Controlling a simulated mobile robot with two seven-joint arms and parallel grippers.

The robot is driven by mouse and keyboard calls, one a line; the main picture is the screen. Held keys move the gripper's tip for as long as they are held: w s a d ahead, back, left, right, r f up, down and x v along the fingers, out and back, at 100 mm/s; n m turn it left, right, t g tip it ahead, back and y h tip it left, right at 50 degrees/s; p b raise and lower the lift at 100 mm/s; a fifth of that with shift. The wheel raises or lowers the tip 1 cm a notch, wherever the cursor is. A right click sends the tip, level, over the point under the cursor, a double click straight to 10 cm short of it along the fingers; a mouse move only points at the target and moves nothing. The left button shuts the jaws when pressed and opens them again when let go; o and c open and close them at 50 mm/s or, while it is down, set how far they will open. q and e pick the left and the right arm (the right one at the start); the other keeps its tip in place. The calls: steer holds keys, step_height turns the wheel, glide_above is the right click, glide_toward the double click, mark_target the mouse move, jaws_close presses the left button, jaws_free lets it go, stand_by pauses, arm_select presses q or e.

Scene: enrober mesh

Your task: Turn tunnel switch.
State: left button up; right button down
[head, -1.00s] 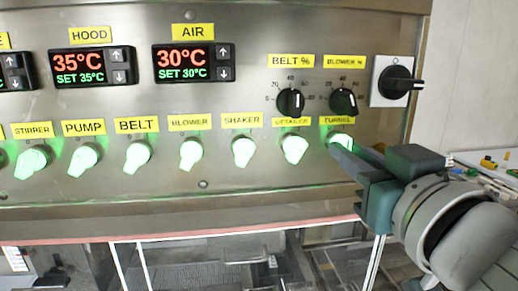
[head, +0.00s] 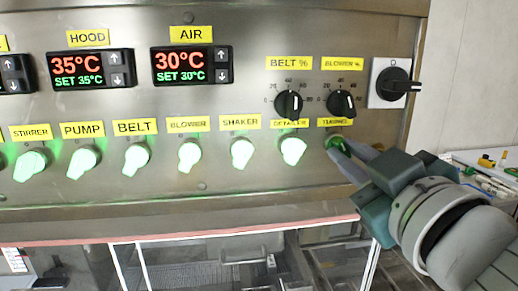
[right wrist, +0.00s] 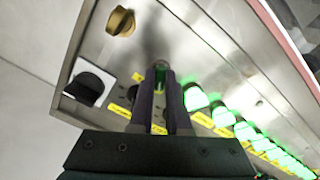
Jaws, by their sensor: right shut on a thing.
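The tunnel switch (head: 334,141) is a small knob under the yellow TUNNEL label (head: 335,122) at the right end of the row of switches. It shows dark green, dimmer than its brightly lit neighbours. My right gripper (head: 345,149) is shut on it, coming in from the lower right. In the right wrist view, my right gripper (right wrist: 161,74) has its two dark fingers on either side of the switch, with a green patch showing between them. The fingers hide most of the knob, so its exact angle is unclear. My left gripper is not in view.
The detailer switch (head: 293,151) glows green close to the left. The black blower dial (head: 341,103) sits just above, and a black rotary switch (head: 394,84) is at the upper right. A rail (head: 180,212) runs below the panel.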

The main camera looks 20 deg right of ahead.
steer(key=shift+r, duration=0.1)
steer(key=c, duration=0.9)
jaws_free()
steer(key=shift+s, duration=0.1)
steer(key=shift+b+v, duration=1.45)
steer(key=shift+v, duration=3.45)
